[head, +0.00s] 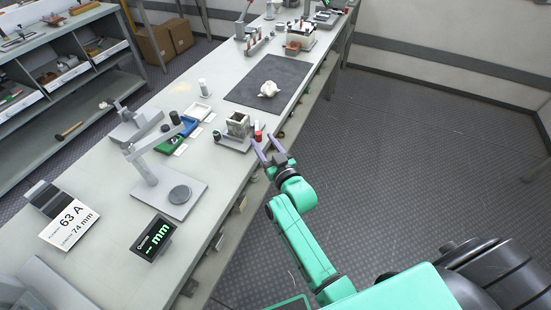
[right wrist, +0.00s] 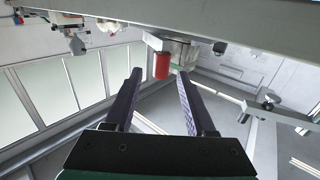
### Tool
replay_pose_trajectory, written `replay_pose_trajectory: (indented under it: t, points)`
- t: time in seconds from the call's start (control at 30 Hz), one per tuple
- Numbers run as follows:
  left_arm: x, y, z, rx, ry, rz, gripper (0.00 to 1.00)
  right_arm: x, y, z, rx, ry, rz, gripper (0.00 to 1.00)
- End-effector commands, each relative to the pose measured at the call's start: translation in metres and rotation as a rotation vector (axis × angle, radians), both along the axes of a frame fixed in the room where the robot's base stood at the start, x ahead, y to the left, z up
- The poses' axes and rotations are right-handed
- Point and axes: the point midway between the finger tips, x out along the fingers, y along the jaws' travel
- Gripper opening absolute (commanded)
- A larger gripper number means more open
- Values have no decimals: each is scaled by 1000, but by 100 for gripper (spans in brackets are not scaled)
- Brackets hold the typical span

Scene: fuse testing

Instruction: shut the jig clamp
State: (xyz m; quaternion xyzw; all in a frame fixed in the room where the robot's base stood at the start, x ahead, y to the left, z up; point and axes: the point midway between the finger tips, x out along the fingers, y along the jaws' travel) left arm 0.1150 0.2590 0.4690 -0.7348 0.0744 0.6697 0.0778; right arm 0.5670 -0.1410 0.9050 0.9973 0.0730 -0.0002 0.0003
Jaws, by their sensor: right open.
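The jig (head: 235,138) is a grey plate with a small block-shaped fixture (head: 238,124) on it, near the right edge of the long bench. A red handle (head: 257,132), which looks like the clamp's grip, stands at its right side. My right gripper (head: 266,146) has two purple fingers, open and empty, just beside the red handle at the bench edge. In the right wrist view the red handle (right wrist: 161,65) shows beyond the fingertips, between them in the picture; contact is not visible. I cannot tell the clamp's angle. My left gripper is not in view.
A dark mat (head: 245,93) holds a white object (head: 269,89). A stand with a round plate (head: 180,194) and a display (head: 151,238) are nearer. The right floor is clear.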

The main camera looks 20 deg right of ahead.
Motion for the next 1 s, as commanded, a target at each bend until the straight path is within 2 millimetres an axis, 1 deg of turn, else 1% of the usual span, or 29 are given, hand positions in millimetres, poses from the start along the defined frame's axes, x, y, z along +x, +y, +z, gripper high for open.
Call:
replay_pose_trajectory:
  t: [0.03, 0.2, 0.3, 0.43, 0.67, 0.7, 0.77, 0.8, 0.83, 0.87, 0.93, 0.97, 1.0]
  points:
    - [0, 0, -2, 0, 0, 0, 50, -15, -2, -3, -1, 5, 0, 55]
    - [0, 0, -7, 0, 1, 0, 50, -64, -9, -4, 0, 5, 1, 55]
    - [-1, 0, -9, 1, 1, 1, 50, -85, -12, -2, 1, 2, 0, 55]
    - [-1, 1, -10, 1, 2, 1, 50, -100, -15, -1, 0, 1, 1, 55]
    - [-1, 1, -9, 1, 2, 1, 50, -103, -15, 0, 1, -1, 1, 55]
    - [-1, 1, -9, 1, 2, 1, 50, -103, -15, 0, 1, -1, 1, 52]
    - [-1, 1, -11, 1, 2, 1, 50, -102, -16, -1, 12, 1, 2, 29]
    - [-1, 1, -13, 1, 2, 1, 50, -102, -20, -4, 46, 6, 6, 13]
    - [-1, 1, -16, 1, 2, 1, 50, -102, -25, -7, 87, 11, 11, 2]
    - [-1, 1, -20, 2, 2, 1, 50, -101, -32, -11, 148, 19, 19, 0]
    - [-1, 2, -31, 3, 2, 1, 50, -97, -53, -20, 360, 51, 45, 0]
    - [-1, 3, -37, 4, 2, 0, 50, -94, -63, -23, 476, 72, 62, 0]
    - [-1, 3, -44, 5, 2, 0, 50, -90, -76, -25, 642, 106, 85, 0]
